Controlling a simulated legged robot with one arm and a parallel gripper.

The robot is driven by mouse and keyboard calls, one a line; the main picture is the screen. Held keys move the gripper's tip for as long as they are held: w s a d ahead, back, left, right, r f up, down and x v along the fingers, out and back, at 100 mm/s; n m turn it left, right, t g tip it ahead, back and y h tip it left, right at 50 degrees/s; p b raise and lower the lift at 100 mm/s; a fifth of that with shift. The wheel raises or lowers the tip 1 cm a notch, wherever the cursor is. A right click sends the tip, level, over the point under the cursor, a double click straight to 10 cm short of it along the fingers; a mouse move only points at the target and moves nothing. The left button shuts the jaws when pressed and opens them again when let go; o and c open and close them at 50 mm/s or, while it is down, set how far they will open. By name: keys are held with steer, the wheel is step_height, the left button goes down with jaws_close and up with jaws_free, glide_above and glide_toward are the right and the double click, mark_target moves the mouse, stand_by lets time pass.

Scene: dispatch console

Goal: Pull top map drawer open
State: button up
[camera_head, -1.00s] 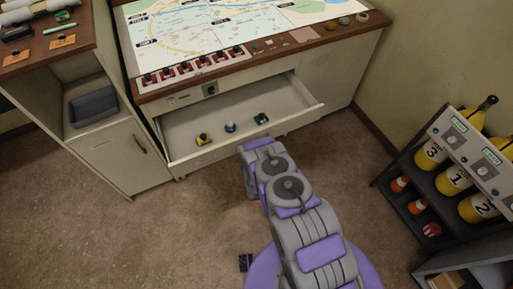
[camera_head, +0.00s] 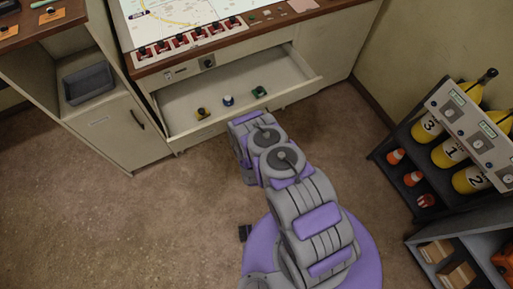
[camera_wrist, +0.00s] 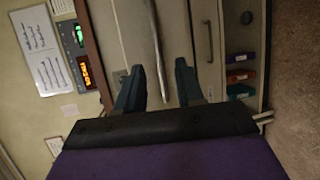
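The top map drawer (camera_head: 239,107) under the map desk is pulled out, its inside showing in the head view. A yellow item (camera_head: 202,113), a white-and-blue item (camera_head: 228,100) and a green item (camera_head: 259,91) sit in it. My arm reaches toward the drawer front, but its far end hides my gripper in the head view. In the wrist view my gripper (camera_wrist: 158,83) has its two dark fingers apart, with nothing held between them. Pale cabinet fronts and a long bar (camera_wrist: 157,50) lie beyond the fingers; I cannot tell whether they touch.
A cabinet with a grey tray (camera_head: 88,83) stands left of the desk. A dark rack with yellow cylinders (camera_head: 449,153) and small orange cones stands at right, with a shelf of boxes (camera_head: 457,274) below. Brown floor (camera_head: 110,220) is clear at the left front.

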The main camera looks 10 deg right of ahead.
steer(key=v, duration=1.1)
steer(key=shift+p, duration=0.35)
steer(key=shift+w, duration=0.1)
